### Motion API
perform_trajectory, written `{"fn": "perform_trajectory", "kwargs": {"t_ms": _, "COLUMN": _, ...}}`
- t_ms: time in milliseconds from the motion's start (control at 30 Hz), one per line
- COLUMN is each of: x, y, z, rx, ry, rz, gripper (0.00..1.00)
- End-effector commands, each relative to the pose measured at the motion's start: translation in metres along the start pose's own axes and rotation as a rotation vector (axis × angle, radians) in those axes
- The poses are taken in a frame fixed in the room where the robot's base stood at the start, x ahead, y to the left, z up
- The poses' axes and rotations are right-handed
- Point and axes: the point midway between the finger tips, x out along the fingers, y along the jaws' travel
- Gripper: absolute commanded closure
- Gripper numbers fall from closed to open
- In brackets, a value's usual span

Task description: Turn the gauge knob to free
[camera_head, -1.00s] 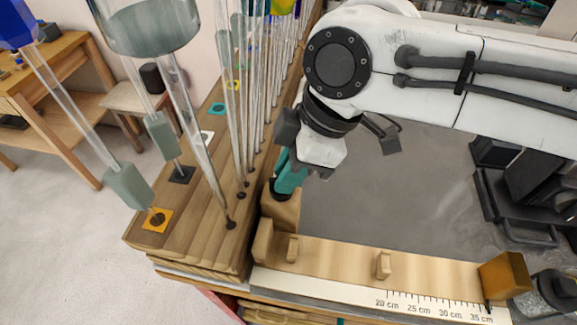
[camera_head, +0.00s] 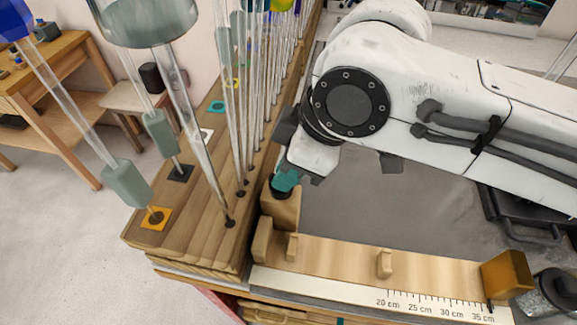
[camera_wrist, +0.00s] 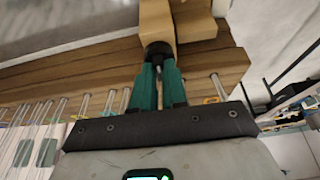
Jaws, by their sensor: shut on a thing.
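The gauge (camera_head: 340,258) is a wooden bench strip with a centimetre scale along its front edge. A pale wooden block (camera_head: 281,212) stands at its left end and carries the dark round knob (camera_head: 276,193). My gripper (camera_head: 284,181) comes down on the knob from above, with its teal fingers partly hidden by my wrist. In the wrist view, the teal fingers (camera_wrist: 159,70) are closed on either side of the black knob (camera_wrist: 158,48). No mark showing the knob's setting can be read.
Tall glass rods (camera_head: 245,110) stand in a wooden rack (camera_head: 185,235) just left of the gripper. A brass-coloured block (camera_head: 507,275) sits at the right end of the gauge. Two small wooden supports rise from the strip. The grey bench surface behind it is clear.

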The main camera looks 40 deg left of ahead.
Motion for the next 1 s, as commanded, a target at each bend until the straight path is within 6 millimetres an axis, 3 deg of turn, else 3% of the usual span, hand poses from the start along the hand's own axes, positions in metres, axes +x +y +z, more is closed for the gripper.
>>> {"fn": "perform_trajectory", "kwargs": {"t_ms": 300, "x": 0.0, "y": 0.001, "z": 0.0, "rx": 0.01, "ry": 0.001, "rz": 0.003, "gripper": 1.0}}
{"fn": "perform_trajectory", "kwargs": {"t_ms": 333, "x": 0.0, "y": 0.001, "z": 0.0, "rx": 0.01, "ry": 0.001, "rz": 0.003, "gripper": 0.84}}
{"fn": "perform_trajectory", "kwargs": {"t_ms": 567, "x": 0.0, "y": 0.0, "z": 0.0, "rx": 0.008, "ry": 0.001, "rz": 0.003, "gripper": 0.62}}
{"fn": "perform_trajectory", "kwargs": {"t_ms": 833, "x": -0.001, "y": 0.0, "z": 0.0, "rx": 0.007, "ry": 0.001, "rz": 0.003, "gripper": 0.62}}
{"fn": "perform_trajectory", "kwargs": {"t_ms": 1000, "x": -0.017, "y": 0.001, "z": 0.0, "rx": 0.008, "ry": 0.002, "rz": 0.004, "gripper": 0.62}}
